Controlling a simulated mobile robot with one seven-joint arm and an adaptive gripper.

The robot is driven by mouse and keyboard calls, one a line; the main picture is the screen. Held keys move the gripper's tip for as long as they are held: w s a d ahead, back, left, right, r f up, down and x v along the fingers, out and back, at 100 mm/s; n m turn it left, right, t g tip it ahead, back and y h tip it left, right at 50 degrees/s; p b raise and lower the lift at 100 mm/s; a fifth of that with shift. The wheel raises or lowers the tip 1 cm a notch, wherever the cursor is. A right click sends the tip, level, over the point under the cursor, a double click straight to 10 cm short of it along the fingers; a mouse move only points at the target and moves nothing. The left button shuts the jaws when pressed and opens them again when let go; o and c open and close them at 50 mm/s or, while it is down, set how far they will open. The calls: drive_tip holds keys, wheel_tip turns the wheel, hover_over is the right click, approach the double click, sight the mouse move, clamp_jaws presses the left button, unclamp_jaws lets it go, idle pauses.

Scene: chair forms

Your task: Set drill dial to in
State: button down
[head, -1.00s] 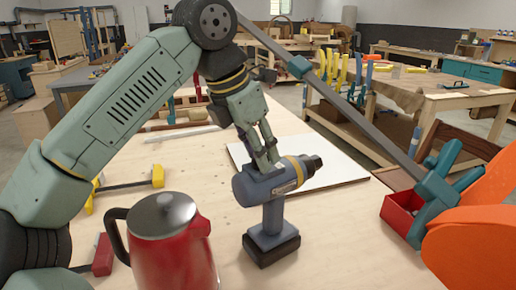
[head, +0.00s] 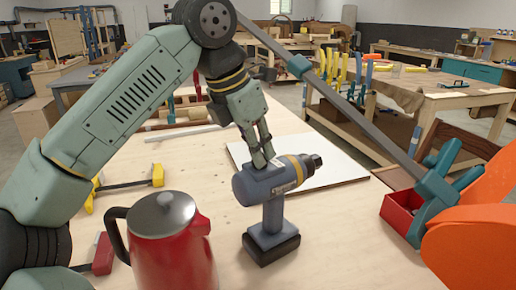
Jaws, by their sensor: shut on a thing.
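The drill (head: 266,203) stands upright on its black battery base (head: 271,249) on the wooden table, blue-grey with a yellow ring (head: 299,168) behind its dark chuck, which points right. My gripper (head: 262,157) comes down from above, its fingers closed together at the top of the drill body. The fingertips touch or nearly touch the upper housing, just left of the yellow ring. The dial cannot be clearly told apart, and its setting cannot be read; the fingers may cover it.
A red kettle (head: 172,249) stands at the front, left of the drill. A white board (head: 334,171) lies behind it. A yellow-ended clamp (head: 157,176) lies to the left. A red box (head: 401,211) and a large clamp (head: 436,190) are at the right edge.

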drive_tip(key=shift+w+m+g+h, duration=0.1)
drive_tip(key=shift+m+g+h, duration=0.4)
drive_tip(key=shift+m, duration=1.5)
drive_tip(key=shift+m+g, duration=0.9)
drive_tip(key=shift+m, duration=0.9)
idle(0.6)
drive_tip(key=c, duration=1.7)
unclamp_jaws()
drive_tip(key=shift+o, duration=0.2)
drive_tip(key=shift+a, duration=0.1)
drive_tip(key=v, duration=0.7)
drive_tip(key=shift+r, duration=0.25)
